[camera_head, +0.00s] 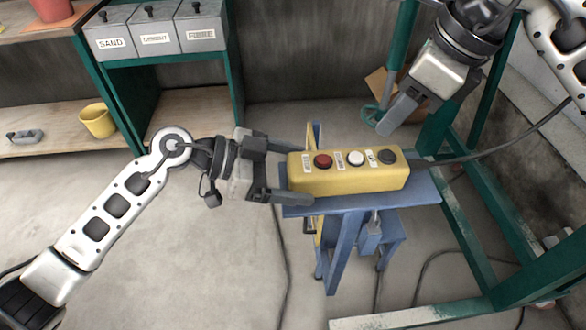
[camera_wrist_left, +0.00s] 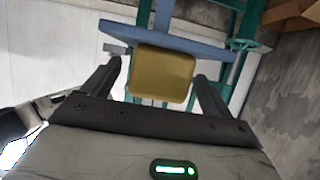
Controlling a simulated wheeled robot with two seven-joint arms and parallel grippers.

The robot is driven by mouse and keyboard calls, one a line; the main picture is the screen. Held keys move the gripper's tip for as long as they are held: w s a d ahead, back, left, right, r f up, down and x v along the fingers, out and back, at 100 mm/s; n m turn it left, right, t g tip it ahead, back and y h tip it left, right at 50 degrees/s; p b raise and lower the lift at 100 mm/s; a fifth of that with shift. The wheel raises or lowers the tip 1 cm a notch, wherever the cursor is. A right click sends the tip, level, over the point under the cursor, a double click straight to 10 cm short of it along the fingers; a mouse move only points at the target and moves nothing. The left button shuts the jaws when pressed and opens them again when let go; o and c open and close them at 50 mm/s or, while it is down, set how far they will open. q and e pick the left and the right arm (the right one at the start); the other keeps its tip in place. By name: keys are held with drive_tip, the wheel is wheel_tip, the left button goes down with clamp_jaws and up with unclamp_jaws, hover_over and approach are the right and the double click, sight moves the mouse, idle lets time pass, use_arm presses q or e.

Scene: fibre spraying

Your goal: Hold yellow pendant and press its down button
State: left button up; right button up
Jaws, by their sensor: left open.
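The yellow pendant (camera_head: 345,178) lies on a blue stand, with a red, a white and a black button along its top. Small labels beside the buttons are too small to read. My left gripper (camera_head: 290,173) is open at the pendant's left end. In the left wrist view, the pendant's yellow end (camera_wrist_left: 162,75) sits between and beyond the spread fingers of the left gripper (camera_wrist_left: 159,82), with gaps on both sides. My right gripper (camera_head: 388,124) is above and behind the pendant's right end, pointing down-left, apart from the buttons. Its fingers overlap in view.
The blue stand (camera_head: 425,188) has a narrow top. A cable (camera_head: 500,147) runs from the pendant's right end to the upper right. A green frame (camera_head: 480,245) stands at right. Labelled bins (camera_head: 157,38) and a yellow bucket (camera_head: 97,121) are on shelves at left.

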use_arm(q)
drive_tip(key=c, duration=1.3)
use_arm(e)
drive_tip(key=shift+c, duration=0.3)
clamp_jaws()
idle(0.4)
